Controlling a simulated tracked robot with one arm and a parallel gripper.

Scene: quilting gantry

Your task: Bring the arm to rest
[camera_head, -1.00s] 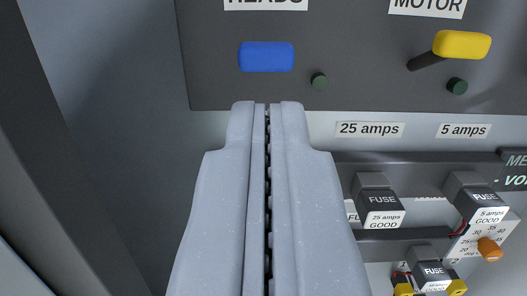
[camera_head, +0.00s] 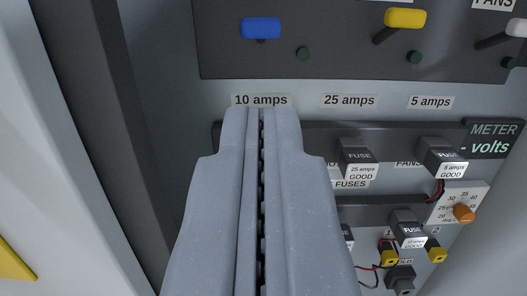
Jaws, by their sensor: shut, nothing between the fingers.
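My gripper (camera_head: 260,112) is shut and empty, its two grey fingers pressed together. It points into an electrical cabinet, its tips just below the "10 amps" label (camera_head: 261,100) in the picture. I cannot tell how far the tips are from the back panel. The fingers hide the left part of the fuse row.
A dark panel (camera_head: 340,60) above carries a blue lever (camera_head: 261,28), a yellow lever (camera_head: 405,18) and a white lever (camera_head: 516,28). Fuses (camera_head: 357,158) sit at right, near a meter dial with an orange knob (camera_head: 464,213). The cabinet's side wall (camera_head: 75,120) stands at left.

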